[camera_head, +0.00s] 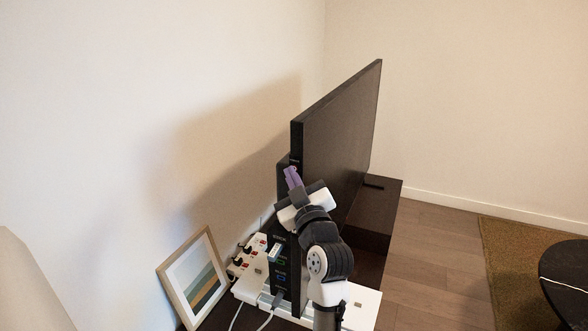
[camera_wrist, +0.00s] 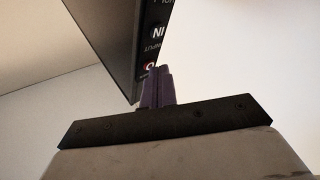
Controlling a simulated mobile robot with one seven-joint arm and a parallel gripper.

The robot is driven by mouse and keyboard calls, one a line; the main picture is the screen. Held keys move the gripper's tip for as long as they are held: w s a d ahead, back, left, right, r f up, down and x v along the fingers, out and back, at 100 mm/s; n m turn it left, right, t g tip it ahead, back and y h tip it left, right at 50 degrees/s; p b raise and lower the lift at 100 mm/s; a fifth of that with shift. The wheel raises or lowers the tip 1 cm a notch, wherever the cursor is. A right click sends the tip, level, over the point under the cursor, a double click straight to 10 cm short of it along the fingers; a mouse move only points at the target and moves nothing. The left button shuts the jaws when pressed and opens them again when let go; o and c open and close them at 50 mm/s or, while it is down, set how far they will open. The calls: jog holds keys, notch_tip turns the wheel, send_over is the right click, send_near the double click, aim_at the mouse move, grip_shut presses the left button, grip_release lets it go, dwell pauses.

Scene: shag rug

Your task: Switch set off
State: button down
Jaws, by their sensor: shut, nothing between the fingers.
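The set is a thin black television (camera_head: 340,130) standing on a dark cabinet against the wall. In the head view I see it nearly edge-on. My gripper (camera_head: 291,176) has purple fingers and is at the near side edge of the set, low on it. In the wrist view the shut fingers (camera_wrist: 157,85) are close to the set's side panel (camera_wrist: 152,40), which has white lettering reading "INPUT" and a small red-ringed round button (camera_wrist: 149,66). The fingertips are right beside that button and partly cover it. I cannot tell whether they touch it.
A framed picture (camera_head: 196,278) leans at the left by the wall. A white power strip (camera_head: 248,258) with plugs, a black box with ports (camera_head: 281,270) and cables crowd the cabinet's near end. A dark round table (camera_head: 567,280) stands on a rug at the right.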

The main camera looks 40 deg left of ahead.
jog(key=shift+s+d, duration=0.15)
jog(key=shift+s, duration=0.4)
jog(key=shift+s, duration=0.1)
jog(key=shift+s+d, duration=0.2)
jog(key=shift+s, duration=0.6)
jog(key=shift+s+d, duration=0.2)
jog(key=shift+s, duration=0.55)
jog(key=shift+s+d, duration=0.2)
jog(key=shift+s, duration=0.6)
jog(key=shift+r, duration=0.1)
